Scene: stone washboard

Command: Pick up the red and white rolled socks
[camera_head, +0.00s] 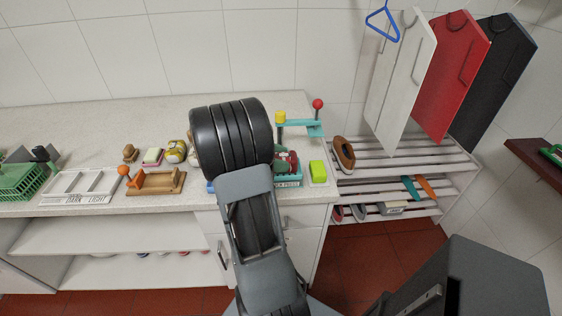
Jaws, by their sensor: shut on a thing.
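I cannot make out the red and white rolled socks for sure. A small dark red thing (289,158) shows just right of my arm, at the teal press (288,183), partly covered; I cannot tell if it is the socks. My arm's black joint and grey link stand over the counter. My gripper does not show and is hidden behind the arm. What it holds cannot be seen. A yellow and white rolled thing (175,151) lies on the counter left of the arm.
The counter (95,120) also bears a green basket (22,182), a DARK/LIGHT tray (84,199), a wooden holder (160,183) with an orange ball, and a lime block (317,171). A slatted shoe rack (415,160) stands right, below hanging boards (452,72). The counter's back left is clear.

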